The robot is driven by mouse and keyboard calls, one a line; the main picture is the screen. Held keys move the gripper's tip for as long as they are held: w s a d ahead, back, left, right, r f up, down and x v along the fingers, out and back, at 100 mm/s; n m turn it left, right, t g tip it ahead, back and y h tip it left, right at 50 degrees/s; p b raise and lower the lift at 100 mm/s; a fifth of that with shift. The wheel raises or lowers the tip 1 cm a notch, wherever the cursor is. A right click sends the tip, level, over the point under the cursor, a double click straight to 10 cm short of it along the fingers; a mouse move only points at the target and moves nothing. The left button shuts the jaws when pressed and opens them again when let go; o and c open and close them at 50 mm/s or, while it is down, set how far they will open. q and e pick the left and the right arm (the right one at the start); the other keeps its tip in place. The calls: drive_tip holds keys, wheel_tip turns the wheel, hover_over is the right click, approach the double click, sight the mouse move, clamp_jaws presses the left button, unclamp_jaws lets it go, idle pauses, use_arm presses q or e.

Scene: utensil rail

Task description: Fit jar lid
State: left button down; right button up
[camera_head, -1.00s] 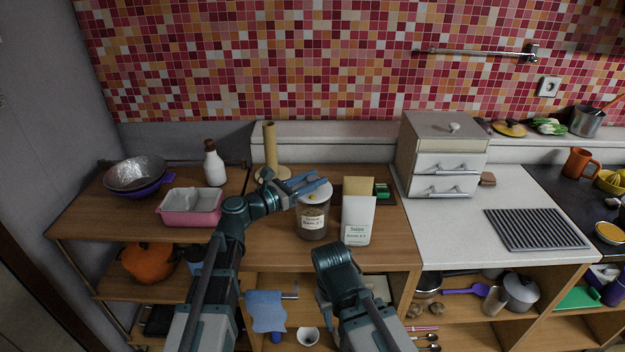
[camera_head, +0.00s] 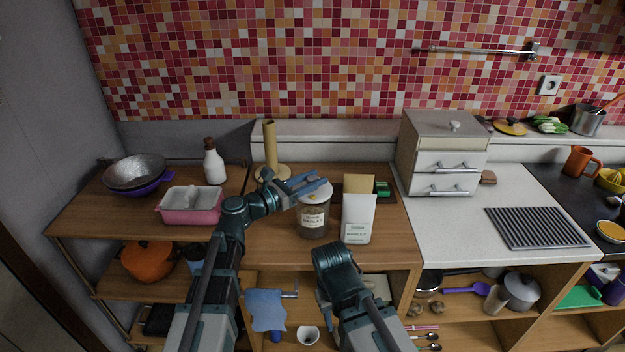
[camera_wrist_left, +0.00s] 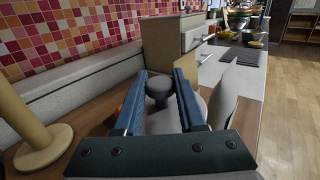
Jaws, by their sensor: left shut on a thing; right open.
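The glass jar (camera_head: 312,222) with a paper label stands upright near the front of the wooden counter. A pale lid (camera_head: 316,198) with a small knob is at the jar's mouth; I cannot tell whether it is fully seated. My left gripper (camera_head: 322,184) reaches in from the left over the jar top. In the left wrist view its blue fingers (camera_wrist_left: 160,78) are shut on the lid's knob (camera_wrist_left: 160,88), with the pale lid (camera_wrist_left: 162,122) below. My right gripper (camera_head: 324,303) is open, low in front of the counter edge, its fingers mostly hidden by its arm.
A paper packet (camera_head: 357,222) stands just right of the jar, with a tan box (camera_head: 358,184) behind. A paper-towel stand (camera_head: 270,150) is behind to the left. A pink tray (camera_head: 190,212) and white bottle (camera_head: 213,164) stand farther left. A drawer unit (camera_head: 445,152) is at the right.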

use_arm(q)
drive_tip(key=shift+f+b, duration=0.7)
drive_tip(key=shift+f, duration=0.1)
drive_tip(key=shift+c, duration=2)
unclamp_jaws()
drive_tip(key=v, duration=1.3)
drive_tip(key=shift+s+a, duration=0.2)
drive_tip(key=shift+a, duration=0.15)
